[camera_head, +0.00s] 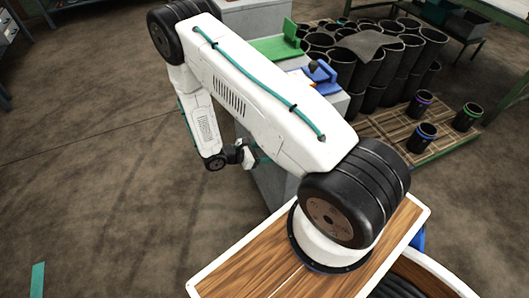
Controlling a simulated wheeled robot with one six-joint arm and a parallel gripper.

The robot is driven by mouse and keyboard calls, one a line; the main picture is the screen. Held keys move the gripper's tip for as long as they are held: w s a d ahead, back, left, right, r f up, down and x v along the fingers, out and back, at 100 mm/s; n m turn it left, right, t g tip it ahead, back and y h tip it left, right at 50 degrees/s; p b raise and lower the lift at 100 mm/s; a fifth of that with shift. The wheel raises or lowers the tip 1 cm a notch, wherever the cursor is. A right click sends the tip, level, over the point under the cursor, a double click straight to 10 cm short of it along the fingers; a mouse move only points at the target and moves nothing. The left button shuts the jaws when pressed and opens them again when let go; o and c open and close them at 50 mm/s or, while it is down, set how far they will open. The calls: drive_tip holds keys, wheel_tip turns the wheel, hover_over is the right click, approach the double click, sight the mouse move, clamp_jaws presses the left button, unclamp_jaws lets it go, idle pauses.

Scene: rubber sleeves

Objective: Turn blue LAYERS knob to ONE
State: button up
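A blue fixture (323,74) stands on a light grey cabinet (338,103), just right of my white arm. A small dark part shows at its top left. No lettering is readable, so I cannot tell whether this is the LAYERS knob or where it points. My gripper (252,156) is small, beneath the arm at the cabinet's left side, and lower in the picture than the blue fixture. My arm partly hides the gripper and much of the cabinet. Its fingers are too unclear to tell open from shut, and I see nothing held in it.
A green fixture (280,46) stands behind the blue one. Many black rubber sleeves (385,62) crowd a wooden pallet (395,122) on the right, a few with coloured rings. A metal rack (475,27) stands at the back right.

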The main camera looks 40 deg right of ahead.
drive_tip(key=c, duration=1)
drive_tip(key=shift+m, duration=0.3)
drive_tip(key=shift+s+f+m+t+h, duration=0.1)
drive_tip(key=shift+m+t+h, duration=0.4)
drive_tip(key=shift+m+t, duration=0.65)
drive_tip(key=shift+s+m+t+h, duration=0.1)
drive_tip(key=shift+m+t+h, duration=0.5)
drive_tip(key=shift+m, duration=0.95)
drive_tip(key=o, duration=1)
